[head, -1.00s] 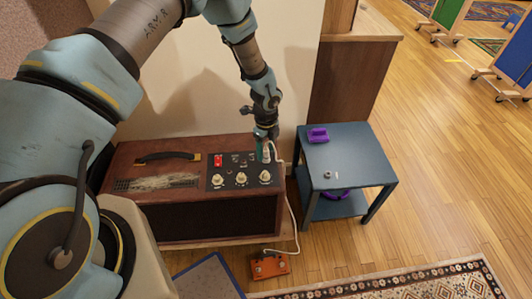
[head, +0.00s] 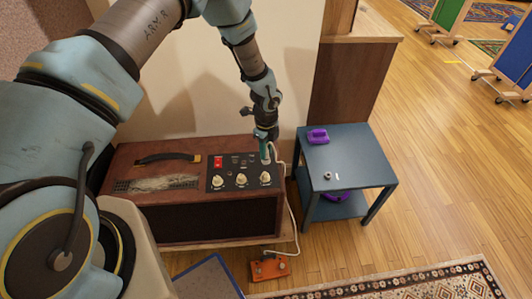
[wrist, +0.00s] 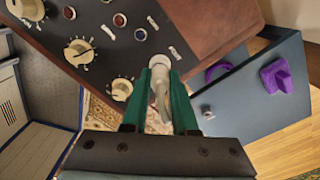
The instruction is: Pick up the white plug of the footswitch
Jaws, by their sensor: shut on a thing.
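The white plug (wrist: 160,84) is between the two green fingers of my gripper (wrist: 164,82) in the wrist view, and the fingers are shut on it. In the head view my gripper (head: 265,152) points down over the right rear part of the amp's control panel (head: 240,172). The fingers largely hide the plug there. I cannot tell whether its tip touches the panel. A white cable (head: 290,205) runs from the gripper down the amp's right side to the orange footswitch (head: 269,269) on the floor.
The brown amp (head: 205,222) has a handle, knobs and a red switch (head: 218,162). A blue-grey side table (head: 350,160) at its right bears a purple object (head: 318,136) and a small round item (head: 327,176). A patterned rug (head: 400,284) lies in front.

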